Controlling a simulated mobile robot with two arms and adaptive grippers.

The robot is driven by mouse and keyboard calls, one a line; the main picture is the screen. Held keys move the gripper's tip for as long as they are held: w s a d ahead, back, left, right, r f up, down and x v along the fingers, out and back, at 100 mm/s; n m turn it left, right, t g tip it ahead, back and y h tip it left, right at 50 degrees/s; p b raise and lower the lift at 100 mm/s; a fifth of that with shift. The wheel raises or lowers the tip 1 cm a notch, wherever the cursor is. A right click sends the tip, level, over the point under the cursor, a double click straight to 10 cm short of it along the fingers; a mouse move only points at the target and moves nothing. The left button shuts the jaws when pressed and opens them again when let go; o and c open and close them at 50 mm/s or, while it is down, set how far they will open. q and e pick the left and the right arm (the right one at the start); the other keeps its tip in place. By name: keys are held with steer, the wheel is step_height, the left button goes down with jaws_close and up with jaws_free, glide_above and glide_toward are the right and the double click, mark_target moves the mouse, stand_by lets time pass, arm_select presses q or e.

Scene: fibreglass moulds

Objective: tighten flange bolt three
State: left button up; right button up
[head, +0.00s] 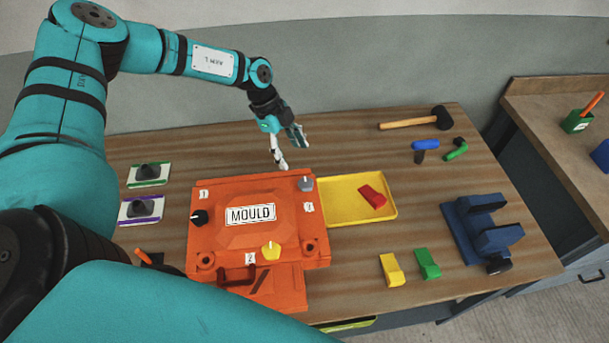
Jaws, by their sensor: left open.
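The orange mould (230,191) lies on the wooden bench with a raised MOULD label in its middle. Three knob-like bolts sit on its flange. A grey one (305,184) is at the far right corner, beside a small tag (309,207) whose number is too small to read surely. A black one (200,217) is at the left by tag 1, and a yellow one (271,251) is at the front by tag 2. My left gripper (292,157) is open and empty, above and behind the grey bolt and apart from it. My right gripper is out of view.
A yellow tray (345,213) holding a red wedge (373,197) adjoins the mould's right side. A mallet (405,122), yellow wedge (392,269), green wedge (427,263) and blue vise (470,225) stand further right. My arm hides the front left.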

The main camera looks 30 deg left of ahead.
arm_select(q)
glide_above(307, 182)
steer(key=a, duration=0.2)
steer(key=f, duration=0.5)
steer(key=shift+s+a+f+p, duration=0.1)
steer(key=shift+a+f+p, duration=0.1)
steer(key=shift+f+p, duration=0.2)
steer(key=x, duration=0.3)
steer(key=shift+d+f, duration=0.15)
steer(key=shift+f, duration=0.1)
steer(key=shift+d+f+p, duration=0.2)
steer(key=shift+f+p, duration=0.1)
steer(key=shift+f, duration=0.15)
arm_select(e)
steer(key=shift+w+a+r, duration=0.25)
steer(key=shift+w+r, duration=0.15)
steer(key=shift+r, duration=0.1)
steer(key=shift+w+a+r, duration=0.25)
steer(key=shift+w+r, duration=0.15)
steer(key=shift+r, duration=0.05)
arm_select(q)
steer(key=c, duration=1.2)
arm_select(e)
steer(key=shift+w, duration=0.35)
